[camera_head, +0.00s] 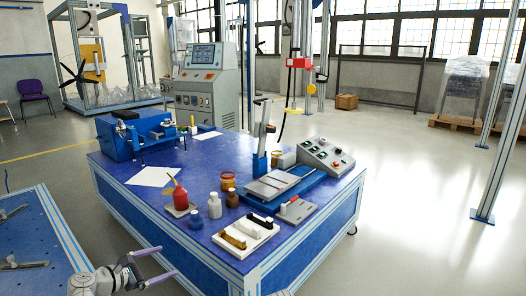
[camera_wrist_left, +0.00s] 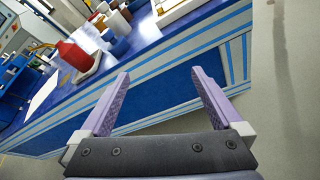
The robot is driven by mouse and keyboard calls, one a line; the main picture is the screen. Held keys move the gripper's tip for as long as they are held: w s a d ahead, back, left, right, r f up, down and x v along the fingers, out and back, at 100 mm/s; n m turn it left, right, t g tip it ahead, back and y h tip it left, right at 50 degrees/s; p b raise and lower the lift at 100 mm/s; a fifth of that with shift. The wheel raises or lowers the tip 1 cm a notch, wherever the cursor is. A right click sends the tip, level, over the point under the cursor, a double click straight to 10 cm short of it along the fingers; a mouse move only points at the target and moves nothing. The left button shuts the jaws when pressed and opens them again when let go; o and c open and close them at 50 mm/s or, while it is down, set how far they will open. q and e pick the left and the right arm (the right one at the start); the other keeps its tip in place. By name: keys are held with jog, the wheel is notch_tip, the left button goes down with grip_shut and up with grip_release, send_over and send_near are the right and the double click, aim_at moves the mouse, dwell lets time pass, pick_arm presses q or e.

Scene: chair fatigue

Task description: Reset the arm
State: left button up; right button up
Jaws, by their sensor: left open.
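My left gripper (camera_head: 152,264) shows at the lower left of the head view, beside the near left side of the blue workbench (camera_head: 115,178). Its two purple fingers are spread apart with nothing between them. In the left wrist view the fingers (camera_wrist_left: 160,95) are also apart and empty, with the side of the workbench (camera_wrist_left: 160,88) beyond them. My right gripper is not in either view.
On the workbench stand a red bottle (camera_head: 180,198), a white bottle (camera_head: 214,206), a white tray (camera_head: 246,236), a blue machine (camera_head: 118,140) and a control box (camera_head: 325,157). A second blue table (camera_head: 38,232) is at the left.

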pick_arm(q)
jog(key=s+d+f+m+g+y+p, duration=0.1)
jog(key=s+d+m+g+p, duration=0.25)
jog(key=d+m, duration=0.4)
jog(key=s+d+f+m+g+p, duration=0.1)
jog(key=s+d+m+g+p, duration=0.3)
jog(key=d, duration=0.7)
jog(key=s+d+r+m+g+y+p, duration=0.1)
jog(key=s+d+m+g+y+p, duration=0.2)
jog(key=s+m, duration=0.4)
jog(key=s+d+r+m+g+y+p, duration=0.1)
jog(key=s+d+r+m+y+p, duration=0.15)
jog(key=s+m+y+p, duration=0.4)
notch_tip(320, 180, up, 37)
jog(key=w+m+p, duration=0.1)
jog(key=m+p, duration=0.1)
jog(key=p, duration=3.3)
jog(key=shift+d+h, duration=0.25)
jog(key=shift+h, duration=0.2)
